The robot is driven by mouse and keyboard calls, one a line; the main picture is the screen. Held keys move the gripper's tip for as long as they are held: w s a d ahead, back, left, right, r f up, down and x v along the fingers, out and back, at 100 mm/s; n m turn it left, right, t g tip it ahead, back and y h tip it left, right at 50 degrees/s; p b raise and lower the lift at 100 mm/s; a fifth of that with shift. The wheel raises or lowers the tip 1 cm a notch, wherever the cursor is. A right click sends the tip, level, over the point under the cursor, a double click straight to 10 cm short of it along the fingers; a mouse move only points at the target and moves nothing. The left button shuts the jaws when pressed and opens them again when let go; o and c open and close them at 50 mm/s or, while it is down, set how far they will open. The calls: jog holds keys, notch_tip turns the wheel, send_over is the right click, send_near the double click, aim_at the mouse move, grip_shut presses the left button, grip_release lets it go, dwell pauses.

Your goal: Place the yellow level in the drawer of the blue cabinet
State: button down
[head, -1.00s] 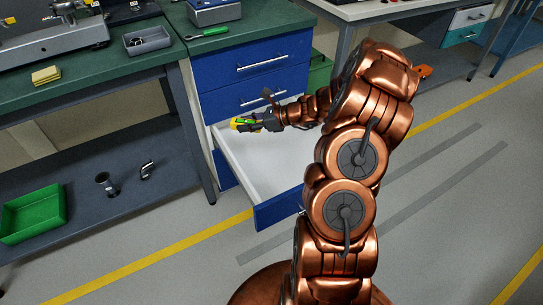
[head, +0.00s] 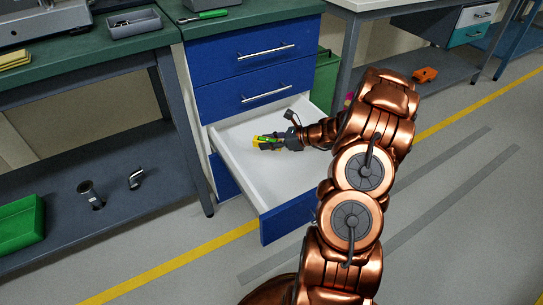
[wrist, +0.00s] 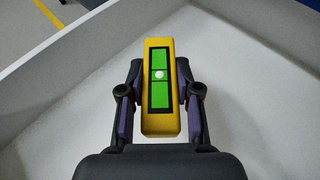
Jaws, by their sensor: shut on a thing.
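The yellow level (wrist: 160,127) has a green face with a white spot, and it sits between the two fingers of my gripper (wrist: 160,92) in the wrist view. My gripper is shut on it. In the head view my gripper (head: 270,141) and the level (head: 256,143) are over the open drawer (head: 233,163) of the blue cabinet (head: 222,70). The drawer is white inside with a blue front, and no other thing shows in it. I cannot tell whether the level touches the drawer floor.
A green-handled tool (head: 209,15) lies on the cabinet's green top. A workbench with a grey tray (head: 134,24) stands at the left. A green bin (head: 21,222) and metal fittings (head: 90,194) are on its lower shelf. An orange object (head: 425,75) lies on a shelf at the right.

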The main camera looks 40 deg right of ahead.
aim_at(269, 159)
jog(key=shift+f+b, duration=0.65)
jog(key=shift+f, duration=2.15)
jog(key=shift+f, duration=0.1)
jog(key=c, duration=0.8)
grip_release()
